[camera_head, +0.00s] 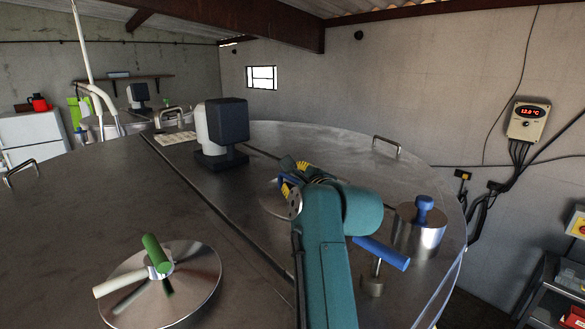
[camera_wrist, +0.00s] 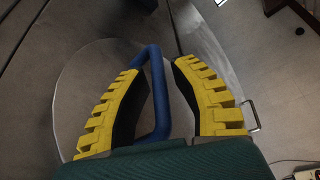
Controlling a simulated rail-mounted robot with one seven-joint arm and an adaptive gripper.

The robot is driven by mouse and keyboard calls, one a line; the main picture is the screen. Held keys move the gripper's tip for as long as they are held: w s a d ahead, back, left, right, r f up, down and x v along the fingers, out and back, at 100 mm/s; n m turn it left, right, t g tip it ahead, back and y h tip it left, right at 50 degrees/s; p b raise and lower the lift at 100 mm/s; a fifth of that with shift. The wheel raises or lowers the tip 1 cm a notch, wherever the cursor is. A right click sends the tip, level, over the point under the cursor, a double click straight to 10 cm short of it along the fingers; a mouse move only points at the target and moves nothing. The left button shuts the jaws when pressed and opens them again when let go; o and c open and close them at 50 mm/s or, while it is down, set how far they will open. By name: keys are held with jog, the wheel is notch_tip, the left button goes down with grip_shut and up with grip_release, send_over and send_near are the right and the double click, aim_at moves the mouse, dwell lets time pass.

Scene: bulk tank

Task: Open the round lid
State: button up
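A round metal lid (camera_wrist: 85,75) with a blue bar handle (camera_wrist: 163,90) fills much of the wrist view and appears flat on the tank top. In the head view my arm hides most of this lid (camera_head: 268,198). My gripper (camera_wrist: 157,68) has its yellow-toothed fingers spread, one on each side of the blue handle. The handle stands between the fingers, with gaps visible; the left fingertip looks close to it, and I cannot tell if it touches. My gripper also shows in the head view (camera_head: 290,175). Another round lid (camera_head: 195,280) with a green-and-white handle lies at the left.
A dark motor box (camera_head: 222,130) stands on the tank top (camera_head: 100,200) behind my gripper. To the right are a metal cylinder with a blue knob (camera_head: 420,228) and a blue lever (camera_head: 382,252). A thin metal handle (camera_head: 387,143) is near the far rim.

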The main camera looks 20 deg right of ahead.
jog(key=shift+w+f, duration=0.2)
jog(key=shift+w, duration=0.25)
grip_shut()
jog(key=shift+d+r, duration=0.15)
